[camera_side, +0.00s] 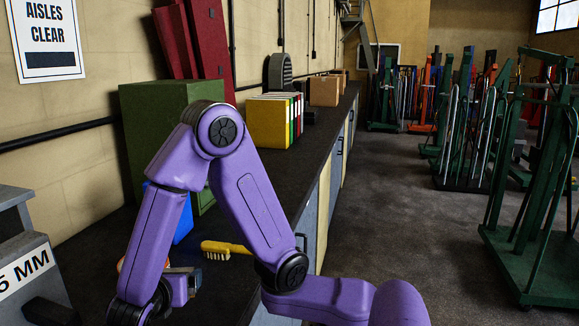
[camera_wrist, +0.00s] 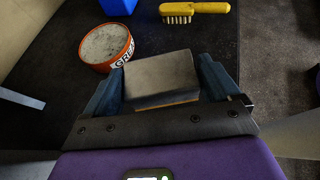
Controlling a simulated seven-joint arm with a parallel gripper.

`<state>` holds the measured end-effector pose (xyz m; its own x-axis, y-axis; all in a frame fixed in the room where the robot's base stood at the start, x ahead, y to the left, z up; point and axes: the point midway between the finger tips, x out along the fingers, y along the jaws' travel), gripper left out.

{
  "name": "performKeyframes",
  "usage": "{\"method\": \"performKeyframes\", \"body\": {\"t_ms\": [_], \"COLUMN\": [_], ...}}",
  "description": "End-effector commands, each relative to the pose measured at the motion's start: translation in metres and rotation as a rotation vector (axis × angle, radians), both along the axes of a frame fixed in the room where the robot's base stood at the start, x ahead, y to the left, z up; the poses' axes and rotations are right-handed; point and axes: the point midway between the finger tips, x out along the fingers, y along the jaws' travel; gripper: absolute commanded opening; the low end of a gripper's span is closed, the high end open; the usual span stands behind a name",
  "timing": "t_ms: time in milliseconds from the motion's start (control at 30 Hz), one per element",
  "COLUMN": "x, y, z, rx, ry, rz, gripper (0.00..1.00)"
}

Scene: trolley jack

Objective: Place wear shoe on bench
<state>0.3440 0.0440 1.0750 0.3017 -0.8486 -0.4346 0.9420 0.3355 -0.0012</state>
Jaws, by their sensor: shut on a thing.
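The wear shoe appears to be the dark grey rectangular block (camera_wrist: 160,75) with a thin tan lower edge, seen in the wrist view. My gripper (camera_wrist: 161,68) is shut on it, one blue finger on each side. In the side view my gripper (camera_side: 190,277) is low over the near part of the bench, and the block is mostly hidden by my arm. The bench (camera_wrist: 60,62) has a dark top, which also shows in the side view (camera_side: 228,282). I cannot tell whether the block touches the bench top.
An orange grease tin (camera_wrist: 120,62) stands just left of and beyond the block. A yellow brush (camera_wrist: 210,8) and a blue object (camera_wrist: 118,6) lie farther back. A green cabinet (camera_side: 160,125) and several binders (camera_side: 268,122) stand along the wall. The bench's right edge drops to the floor.

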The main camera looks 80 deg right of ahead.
Motion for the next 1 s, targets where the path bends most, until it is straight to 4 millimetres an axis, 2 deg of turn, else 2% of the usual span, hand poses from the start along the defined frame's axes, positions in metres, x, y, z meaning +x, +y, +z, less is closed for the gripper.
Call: {"method": "performKeyframes", "body": {"t_ms": [233, 500, 833, 1000], "x": [0.001, 0.000, 0.000, 0.000], "y": [-0.002, -0.002, -0.002, -0.002], "z": [-0.004, -0.032, -0.048, -0.064], "rx": [-0.005, -0.009, -0.007, -0.009], "ry": [-0.002, 0.001, -0.001, 0.000], "rz": [-0.009, -0.007, -0.007, -0.006], "gripper": [0.04, 0.04, 0.04, 0.04]}}
